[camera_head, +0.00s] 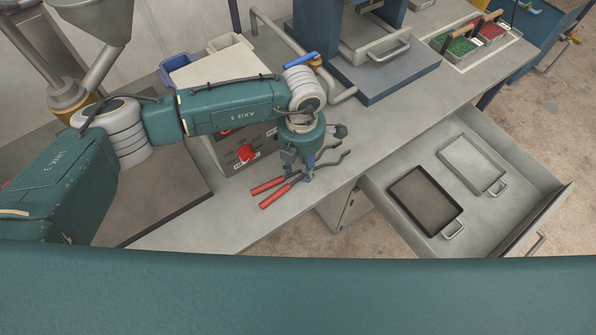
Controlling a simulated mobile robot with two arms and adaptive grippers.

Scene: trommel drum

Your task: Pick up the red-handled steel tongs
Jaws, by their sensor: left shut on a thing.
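The red-handled steel tongs (275,190) are at the front part of the grey bench, in the camera head view. Their two red handles point to the lower left and the steel jaws point to the upper right. My left gripper (298,172) comes down from above and is shut on the tongs near where the handles meet the steel. The fingers hide part of the tongs' middle. I cannot tell whether the tongs touch the bench or hang just above it. My right gripper is not in view.
A control box with a red knob (246,153) stands close behind the tongs. An open drawer (400,225) juts out at the right, holding a dark tray (425,198) and a light tray (468,165). A blue press base (385,80) stands behind. Bins of green and red pieces are at the back right.

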